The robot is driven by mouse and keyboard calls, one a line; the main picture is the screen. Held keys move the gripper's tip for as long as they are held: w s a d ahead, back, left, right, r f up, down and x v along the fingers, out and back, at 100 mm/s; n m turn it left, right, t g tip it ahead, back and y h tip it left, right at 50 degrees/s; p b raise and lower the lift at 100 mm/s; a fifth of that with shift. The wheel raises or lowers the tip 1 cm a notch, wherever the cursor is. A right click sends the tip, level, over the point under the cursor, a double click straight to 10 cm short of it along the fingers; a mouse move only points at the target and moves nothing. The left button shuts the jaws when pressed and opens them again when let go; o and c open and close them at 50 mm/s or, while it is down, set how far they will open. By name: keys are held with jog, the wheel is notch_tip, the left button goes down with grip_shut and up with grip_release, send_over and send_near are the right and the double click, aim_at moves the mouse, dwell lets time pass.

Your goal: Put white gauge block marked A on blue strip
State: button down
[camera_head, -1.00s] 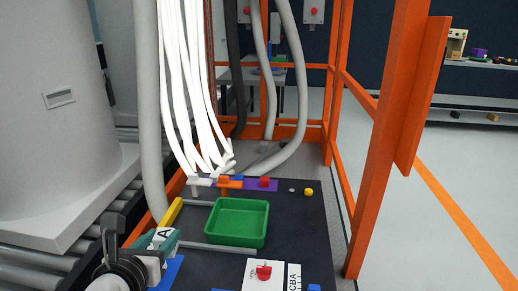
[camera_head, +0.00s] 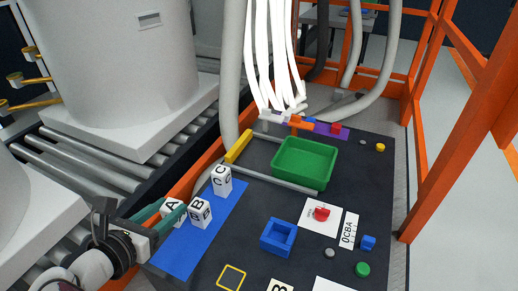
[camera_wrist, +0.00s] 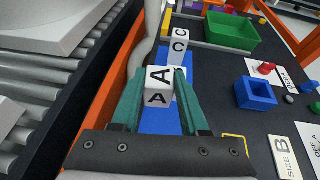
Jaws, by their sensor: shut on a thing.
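The white gauge block marked A (camera_head: 172,207) is between the teal fingers of my gripper (camera_head: 173,214), which is shut on it. In the wrist view, block A (camera_wrist: 159,86) shows a letter A on two faces, with a finger on each side. The blue strip (camera_head: 185,250) lies on the dark table, and blue also shows below the block in the wrist view (camera_wrist: 160,121). White blocks B (camera_head: 200,212) and C (camera_head: 221,180) stand on the strip. Block A appears at the strip's left side; I cannot tell whether it touches the strip. Block B is not clearly visible in the wrist view.
A green tray (camera_head: 304,163) stands farther back, with a yellow bar (camera_head: 238,147) to its left. A blue square holder (camera_head: 278,237) sits right of the strip. An orange rail and rollers (camera_head: 75,147) run along the left. White hanging tubes (camera_head: 275,55) reach down behind.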

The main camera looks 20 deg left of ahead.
jog(key=shift+m+h, duration=0.6)
jog(key=shift+h, duration=0.1)
jog(key=f, duration=0.1)
jog(key=d+f, duration=0.1)
jog(key=f, duration=0.1)
jog(key=d+f, duration=0.1)
jog(key=f, duration=0.1)
jog(key=shift+d+f, duration=0.1)
jog(key=shift+f, duration=0.05)
jog(key=shift+f, duration=0.15)
jog(key=shift+c, duration=2.1)
grip_release()
jog(key=shift+s+r, duration=0.1)
jog(key=shift+r, duration=0.1)
jog(key=v, duration=1.2)
